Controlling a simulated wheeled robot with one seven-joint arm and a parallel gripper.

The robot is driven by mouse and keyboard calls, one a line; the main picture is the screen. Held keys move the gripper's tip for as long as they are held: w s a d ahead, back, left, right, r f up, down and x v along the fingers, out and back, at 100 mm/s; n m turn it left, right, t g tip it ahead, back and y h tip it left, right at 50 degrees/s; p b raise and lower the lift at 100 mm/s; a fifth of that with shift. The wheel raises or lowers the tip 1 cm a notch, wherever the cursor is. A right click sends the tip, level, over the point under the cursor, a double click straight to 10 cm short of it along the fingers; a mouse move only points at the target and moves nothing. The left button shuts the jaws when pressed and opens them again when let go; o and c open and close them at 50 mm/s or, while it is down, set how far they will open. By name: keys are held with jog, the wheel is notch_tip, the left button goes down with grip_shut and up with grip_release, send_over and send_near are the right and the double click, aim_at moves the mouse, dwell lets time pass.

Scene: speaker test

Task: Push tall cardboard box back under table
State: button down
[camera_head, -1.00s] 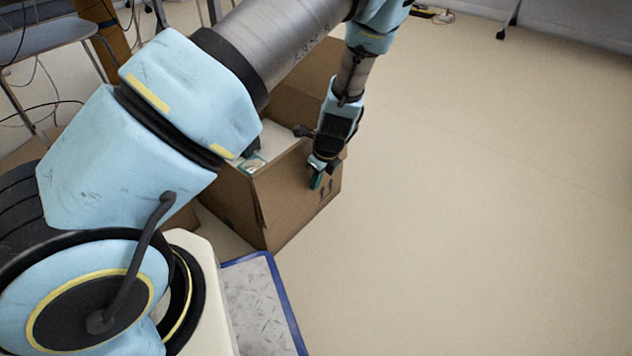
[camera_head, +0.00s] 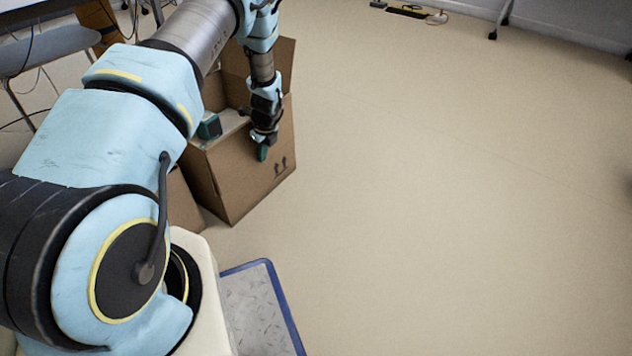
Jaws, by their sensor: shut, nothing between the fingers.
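The tall cardboard box (camera_head: 222,178) stands upright on the floor left of centre, with its top flaps open and printed arrows on its right face. Something white and a green-and-black item (camera_head: 209,126) show in its open top. My gripper (camera_head: 262,153) is shut and empty, pointing down at the box's right face near its upper edge. It looks to be touching that face or very close to it; I cannot tell which. My arm hides part of the box's back and left side.
A grey table (camera_head: 50,48) with thin legs and hanging cables is at the upper left. Another piece of cardboard (camera_head: 182,203) shows left of the box. A blue-edged grey panel (camera_head: 262,310) is at the bottom. The beige floor (camera_head: 440,200) on the right is clear.

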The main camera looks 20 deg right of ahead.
jog(key=w+a, duration=0.1)
jog(key=w, duration=0.1)
jog(key=w+a, duration=0.2)
jog(key=w, duration=0.1)
jog(key=w+a, duration=0.1)
jog(key=w, duration=0.2)
jog(key=shift+a, duration=0.35)
